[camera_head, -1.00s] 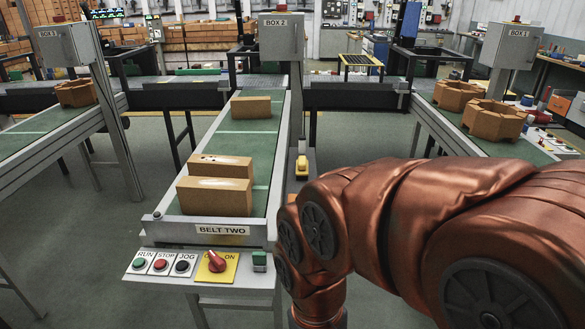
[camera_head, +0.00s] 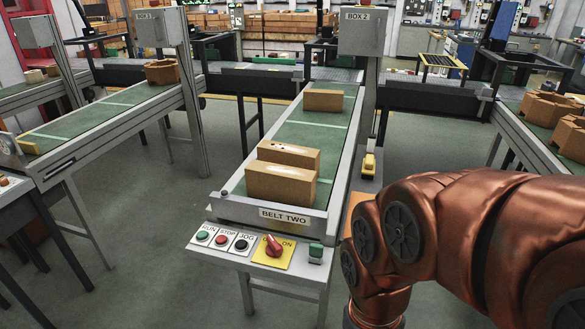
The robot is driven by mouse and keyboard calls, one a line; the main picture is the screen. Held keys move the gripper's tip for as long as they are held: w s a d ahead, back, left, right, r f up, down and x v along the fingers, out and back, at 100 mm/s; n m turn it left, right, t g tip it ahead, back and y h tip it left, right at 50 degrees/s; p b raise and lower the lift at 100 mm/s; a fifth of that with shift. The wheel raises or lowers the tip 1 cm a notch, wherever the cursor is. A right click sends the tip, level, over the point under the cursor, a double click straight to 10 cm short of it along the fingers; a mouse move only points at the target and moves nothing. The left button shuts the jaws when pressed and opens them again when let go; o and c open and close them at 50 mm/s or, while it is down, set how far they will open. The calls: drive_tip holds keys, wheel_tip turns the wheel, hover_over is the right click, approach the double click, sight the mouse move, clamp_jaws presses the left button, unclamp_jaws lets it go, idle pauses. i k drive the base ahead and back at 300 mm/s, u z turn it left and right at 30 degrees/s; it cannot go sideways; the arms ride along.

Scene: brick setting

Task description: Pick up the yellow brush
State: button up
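A small yellow object (camera_head: 369,164) stands on a narrow grey ledge at the right side of belt two. Another low yellow piece (camera_head: 28,147) lies on the near end of the left belt. Both are small in the picture, and I cannot tell for sure which of them is the yellow brush. My copper-coloured arm fills the lower right. My gripper is out of view, and no hold on anything is visible.
Belt two (camera_head: 288,133) carries several tan bricks (camera_head: 280,184). Its panel has buttons, a red knob (camera_head: 273,246) and a small green block (camera_head: 316,253). The left belt (camera_head: 117,107) and right belt (camera_head: 511,122) flank it. Open floor (camera_head: 160,215) lies between the left belt and belt two.

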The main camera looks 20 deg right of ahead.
sight(368, 163)
drive_tip(key=z, duration=2.2)
drive_tip(key=i, duration=1.8)
drive_tip(key=u, duration=3.6)
